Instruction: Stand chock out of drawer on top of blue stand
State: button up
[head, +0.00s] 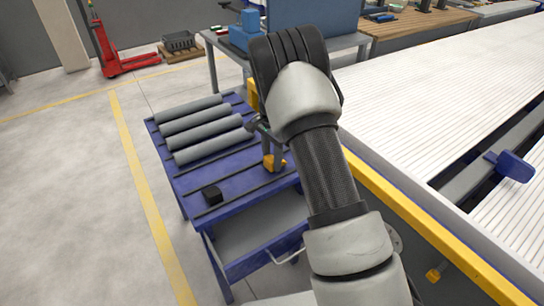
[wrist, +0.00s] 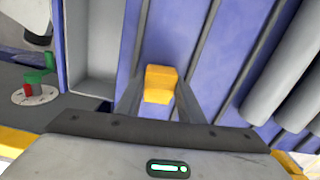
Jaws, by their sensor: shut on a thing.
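The chock is a small yellow block (head: 274,163), and it also shows in the wrist view (wrist: 160,84). My gripper (head: 271,156) points down and is shut on the chock, with one finger on each side of it in the wrist view (wrist: 159,100). The blue stand (head: 196,208) has dark strips across its top. The chock is over the right part of this top, at or very near the surface; I cannot tell if it touches. The drawer (head: 258,236) is pulled out at the stand's front and looks empty where seen.
Several grey pipes (head: 203,128) lie on the stand's far left part. A long ribbed table with a yellow edge (head: 400,203) stands close on the right. Open floor lies to the left.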

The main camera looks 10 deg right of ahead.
dwell(0.3)
jog(key=o, duration=1.2)
jog(key=shift+c, duration=0.2)
jog(key=shift+r, duration=0.1)
notch_tip(320, 180, up, 16)
jog(key=p, duration=0.3)
notch_tip(320, 180, up, 10)
jog(key=n+t, duration=0.1)
jog(key=n, duration=0.1)
send_over(272, 157)
jog(key=s, duration=0.6)
jog(key=s+d+r+n+t, duration=0.1)
jog(key=s+r+n+t, duration=0.15)
jog(key=s+r, duration=0.6)
jog(key=s+f+n+t, duration=0.2)
jog(key=s+n, duration=0.6)
jog(key=s, duration=1.2)
notch_tip(272, 157, up, 16)
jog(key=p, duration=1.6)
